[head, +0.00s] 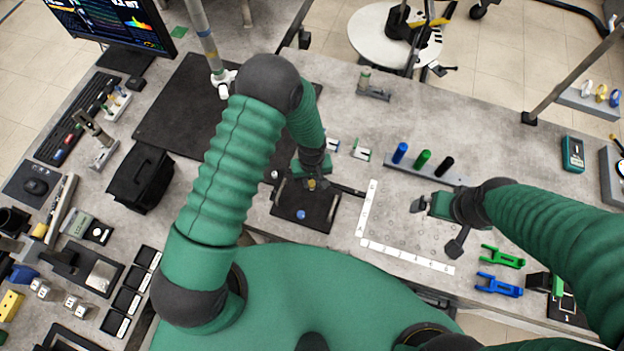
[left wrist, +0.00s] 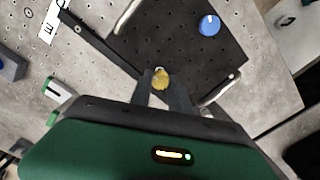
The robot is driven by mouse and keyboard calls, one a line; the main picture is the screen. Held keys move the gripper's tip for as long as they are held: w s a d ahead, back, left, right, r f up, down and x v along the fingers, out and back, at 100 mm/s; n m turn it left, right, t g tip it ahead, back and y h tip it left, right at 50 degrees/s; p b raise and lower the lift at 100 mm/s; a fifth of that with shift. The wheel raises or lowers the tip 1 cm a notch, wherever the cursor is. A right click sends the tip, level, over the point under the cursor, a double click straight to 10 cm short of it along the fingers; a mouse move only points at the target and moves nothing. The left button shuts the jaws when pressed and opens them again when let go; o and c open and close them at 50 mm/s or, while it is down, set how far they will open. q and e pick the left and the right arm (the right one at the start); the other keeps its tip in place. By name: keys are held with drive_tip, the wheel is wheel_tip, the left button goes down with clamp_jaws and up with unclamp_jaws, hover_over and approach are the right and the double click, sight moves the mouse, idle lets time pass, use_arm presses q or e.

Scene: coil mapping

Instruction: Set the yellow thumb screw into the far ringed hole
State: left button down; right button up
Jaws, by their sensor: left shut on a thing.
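My left gripper (head: 311,185) is shut on the yellow thumb screw (left wrist: 160,78), held between the fingertips. A blue thumb screw (head: 301,214) is on that mat, apart from the gripper, and also shows in the left wrist view (left wrist: 209,25). The pale perforated board (head: 405,222), with white label strips, is to the right. A small dark ring (left wrist: 28,12) marks the board surface in the left wrist view. My right gripper (head: 437,207) is above the board; its finger opening is unclear.
Blue, green and black cylinders (head: 422,160) stand in a holder behind the board. Green (head: 503,257) and blue (head: 499,285) forked parts lie at right. Bare table shows behind the cylinders.

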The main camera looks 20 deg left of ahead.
use_arm(q)
drive_tip(key=shift+f+b, duration=0.85)
drive_tip(key=shift+f, duration=0.2)
idle(0.4)
drive_tip(key=m, duration=0.5)
drive_tip(key=c, duration=1.1)
unclamp_jaws()
drive_tip(key=shift+c, duration=0.2)
wheel_tip(320, 180, up, 17)
drive_tip(key=b, duration=0.2)
drive_tip(key=s+a+t+b, duration=0.2)
drive_tip(key=s+a+b, duration=0.3)
drive_tip(key=s, duration=0.4)
drive_tip(key=shift+a+r+m+t, duration=0.3)
drive_tip(key=shift+a+r, duration=0.15)
drive_tip(key=shift+a, duration=0.45)
